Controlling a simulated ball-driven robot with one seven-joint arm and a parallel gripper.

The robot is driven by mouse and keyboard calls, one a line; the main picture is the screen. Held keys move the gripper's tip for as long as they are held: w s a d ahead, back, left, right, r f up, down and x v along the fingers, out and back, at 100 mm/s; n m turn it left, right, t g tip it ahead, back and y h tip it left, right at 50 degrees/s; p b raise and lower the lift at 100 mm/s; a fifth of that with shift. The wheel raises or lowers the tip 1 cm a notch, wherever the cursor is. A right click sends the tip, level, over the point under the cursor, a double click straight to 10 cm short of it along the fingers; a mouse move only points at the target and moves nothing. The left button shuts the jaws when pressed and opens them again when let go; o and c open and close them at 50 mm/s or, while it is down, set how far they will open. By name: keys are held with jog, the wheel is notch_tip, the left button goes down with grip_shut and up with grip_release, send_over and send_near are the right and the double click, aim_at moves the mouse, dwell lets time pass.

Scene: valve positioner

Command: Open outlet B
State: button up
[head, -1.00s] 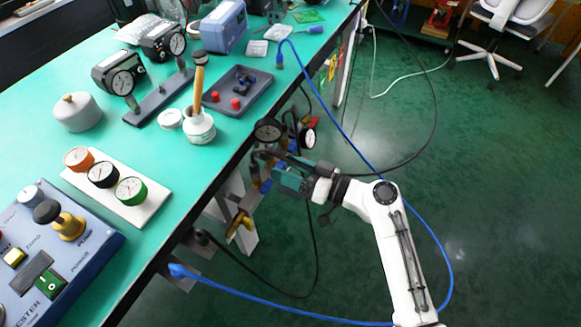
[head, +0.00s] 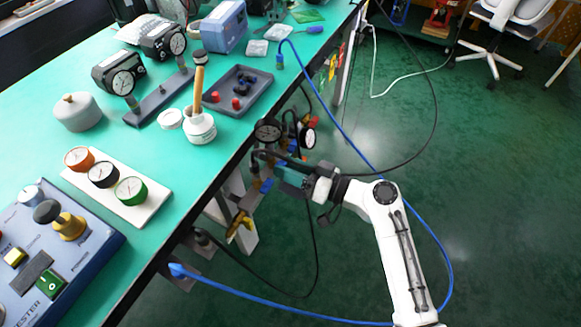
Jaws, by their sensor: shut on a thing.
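A group of valve fittings and two gauges hangs at the front edge of the workbench. My gripper (head: 272,166) is in among these fittings, below the dark gauge (head: 268,131). It is shut on a valve handle, which its fingers and body mostly hide. A blue handle (head: 266,186) shows just below the fingers. A yellow handle (head: 239,222) sits lower left on the same assembly, apart from my gripper. A white-faced gauge (head: 308,138) is just above and right of my gripper. No outlet letter is readable, so I cannot tell which one is B.
The green bench top (head: 100,215) holds a blue tester box (head: 85,260), a gauge plate (head: 150,207), a white pot (head: 200,127) and a dark tray (head: 255,85). A blue hose (head: 350,140) and black cables loop around my arm. The floor (head: 500,200) at right is clear.

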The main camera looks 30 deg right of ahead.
jog(key=shift+m+p, duration=2.45)
jog(key=shift+m, duration=4.05)
jog(key=shift+d, duration=0.1)
jog(key=o, duration=1.1)
jog(key=shift+c, duration=0.2)
jog(key=v, duration=1)
jog(key=shift+s+d, duration=0.2)
jog(key=shift+s, duration=0.1)
